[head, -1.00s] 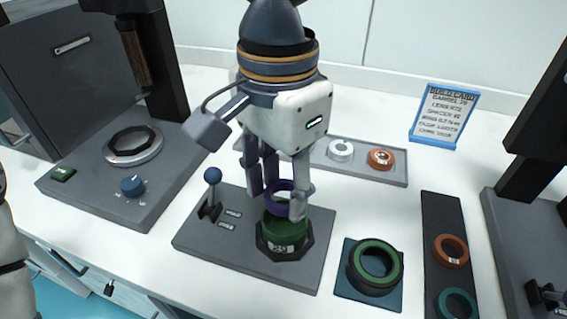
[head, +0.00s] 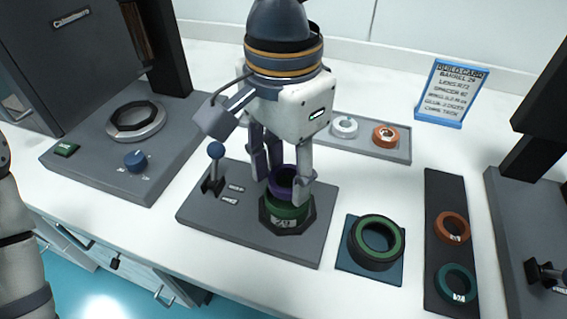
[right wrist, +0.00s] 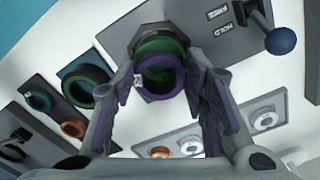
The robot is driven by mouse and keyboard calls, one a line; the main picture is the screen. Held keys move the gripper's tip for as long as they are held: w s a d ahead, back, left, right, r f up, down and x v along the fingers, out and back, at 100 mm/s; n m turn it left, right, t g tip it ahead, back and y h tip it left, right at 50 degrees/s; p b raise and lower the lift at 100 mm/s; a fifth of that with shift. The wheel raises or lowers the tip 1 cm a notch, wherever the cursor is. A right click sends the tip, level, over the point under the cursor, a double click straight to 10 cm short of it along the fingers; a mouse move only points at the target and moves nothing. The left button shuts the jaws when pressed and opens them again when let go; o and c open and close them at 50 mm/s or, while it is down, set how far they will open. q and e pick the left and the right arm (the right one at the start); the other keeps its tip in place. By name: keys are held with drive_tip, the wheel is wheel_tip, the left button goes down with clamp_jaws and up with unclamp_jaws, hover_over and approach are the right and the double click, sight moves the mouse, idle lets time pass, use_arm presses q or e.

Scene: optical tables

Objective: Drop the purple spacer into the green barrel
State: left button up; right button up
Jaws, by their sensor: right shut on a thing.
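The purple spacer (head: 284,181) is a ring held between the fingertips of my right gripper (head: 282,184). It also shows in the right wrist view (right wrist: 163,76), between the two fingers. The green barrel (head: 286,206) sits in a dark octagonal holder on a grey fixture plate, with a white number label on its front. The spacer is right over the barrel's mouth; I cannot tell whether its lower edge is inside. In the right wrist view the green barrel (right wrist: 155,45) shows just beyond the spacer. My left gripper is not in view; part of my left arm shows at the left edge.
The fixture plate (head: 215,222) carries a blue-knobbed lever (head: 215,152). A green-rimmed black ring (head: 377,243) sits on a blue pad to the right. A dark tray (head: 436,205) holds orange and teal rings. A grey tray (head: 400,150) and a blue build card (head: 452,93) stand behind.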

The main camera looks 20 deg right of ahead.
drive_tip(key=shift+f, duration=0.6)
idle(1.1)
drive_tip(key=o, duration=1.1)
drive_tip(key=shift+o, duration=0.2)
drive_tip(key=shift+r, duration=3.05)
